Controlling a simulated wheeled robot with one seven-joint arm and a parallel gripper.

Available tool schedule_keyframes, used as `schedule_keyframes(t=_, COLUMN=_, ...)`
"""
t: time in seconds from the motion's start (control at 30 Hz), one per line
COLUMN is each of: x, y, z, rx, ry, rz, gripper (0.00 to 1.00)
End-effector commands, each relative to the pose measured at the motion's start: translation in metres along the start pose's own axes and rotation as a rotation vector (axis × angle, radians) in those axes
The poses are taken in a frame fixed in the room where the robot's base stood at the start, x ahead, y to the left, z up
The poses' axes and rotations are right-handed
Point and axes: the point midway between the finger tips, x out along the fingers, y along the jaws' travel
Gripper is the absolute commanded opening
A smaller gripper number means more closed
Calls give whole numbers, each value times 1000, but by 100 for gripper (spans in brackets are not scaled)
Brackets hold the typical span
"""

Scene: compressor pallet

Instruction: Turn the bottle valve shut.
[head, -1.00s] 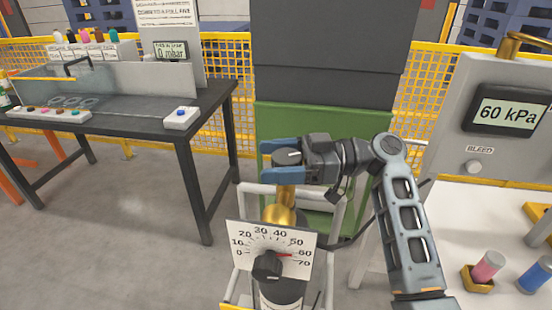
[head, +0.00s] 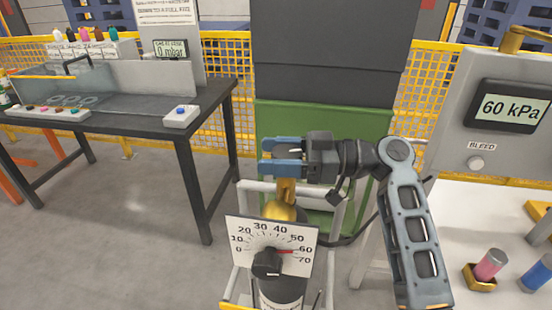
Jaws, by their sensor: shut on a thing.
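The gas bottle (head: 283,287) stands upright in a white frame, dark-bodied with a brass valve body (head: 284,193) at its top. My gripper (head: 283,157) reaches in from the right at the valve's top, its blue fingers pointing left. It is shut on the dark valve knob (head: 284,155), which is mostly hidden between the fingers. A white dial plate (head: 245,229) in front of the bottle is marked 0 to 70. Its red needle points near 60, and a black knob sits at its centre.
A grey panel (head: 457,130) at right reads 60 kPa and has a BLEED button (head: 475,163). Pink (head: 490,262) and blue (head: 537,272) cylinders stand on the white bench there. A dark table (head: 125,125) is at left. A green and grey cabinet (head: 330,125) stands behind.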

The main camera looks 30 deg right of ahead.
Motion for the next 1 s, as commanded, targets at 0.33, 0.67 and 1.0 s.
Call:
schedule_keyframes(t=0.33, x=-1, y=4, z=2, rx=-2, ry=1, rz=309, gripper=32)
schedule_keyframes(t=0.67, x=-3, y=9, z=-3, rx=0, ry=0, rz=617, gripper=32)
schedule_keyframes(t=1.0, x=-6, y=13, z=-4, rx=0, ry=0, rz=816, gripper=32)
